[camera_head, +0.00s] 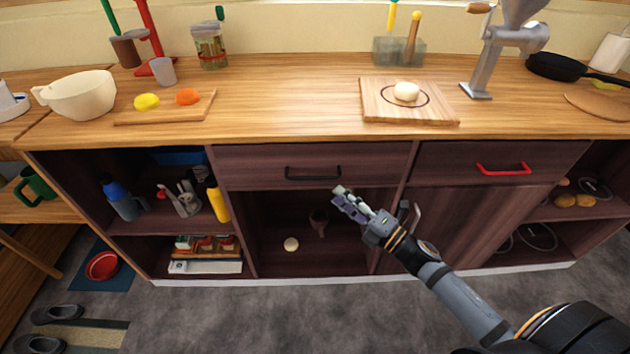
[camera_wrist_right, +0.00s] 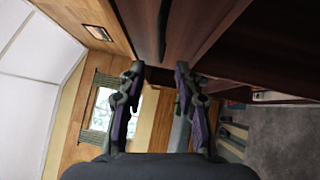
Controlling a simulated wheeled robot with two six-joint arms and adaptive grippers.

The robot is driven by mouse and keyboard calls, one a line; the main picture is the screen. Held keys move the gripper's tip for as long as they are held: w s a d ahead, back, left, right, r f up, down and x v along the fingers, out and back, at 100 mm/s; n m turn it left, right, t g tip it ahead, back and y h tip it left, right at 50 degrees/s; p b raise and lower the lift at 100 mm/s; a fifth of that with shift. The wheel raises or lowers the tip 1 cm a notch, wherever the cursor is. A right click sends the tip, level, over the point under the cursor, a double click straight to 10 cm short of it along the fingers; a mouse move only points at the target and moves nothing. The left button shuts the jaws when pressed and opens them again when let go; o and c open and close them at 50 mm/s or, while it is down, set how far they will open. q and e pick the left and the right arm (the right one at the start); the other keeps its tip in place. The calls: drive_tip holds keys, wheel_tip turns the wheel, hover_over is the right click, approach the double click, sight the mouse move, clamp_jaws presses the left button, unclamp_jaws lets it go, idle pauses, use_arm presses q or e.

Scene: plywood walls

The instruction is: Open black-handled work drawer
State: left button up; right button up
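The black-handled drawer (camera_head: 250,174) is the left of two dark wood drawers under the counter in the head view. Its front looks flush with the cabinet, so it appears shut. Its black bar handle (camera_head: 313,173) is in the middle of the front. My right gripper (camera_head: 341,196) is just below and right of this handle, apart from it. In the wrist view my right gripper (camera_wrist_right: 158,72) has its fingers spread with nothing between them. A dark handle (camera_wrist_right: 163,30) shows beyond the fingertips there. My left gripper is not in view.
A red-handled drawer (camera_head: 500,160) is to the right, above a closed cabinet door. Open shelves below hold bottles and utensils. The counter (camera_head: 290,105) carries a cutting board (camera_head: 380,112) with dough, a bowl (camera_head: 82,96) and a grinder (camera_head: 492,60).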

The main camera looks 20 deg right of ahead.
sight(315, 178)
drive_tip(key=p+x, duration=0.2)
drive_tip(key=x, duration=0.8)
drive_tip(key=shift+f, duration=0.1)
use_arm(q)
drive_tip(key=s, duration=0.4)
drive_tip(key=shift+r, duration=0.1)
use_arm(e)
clamp_jaws()
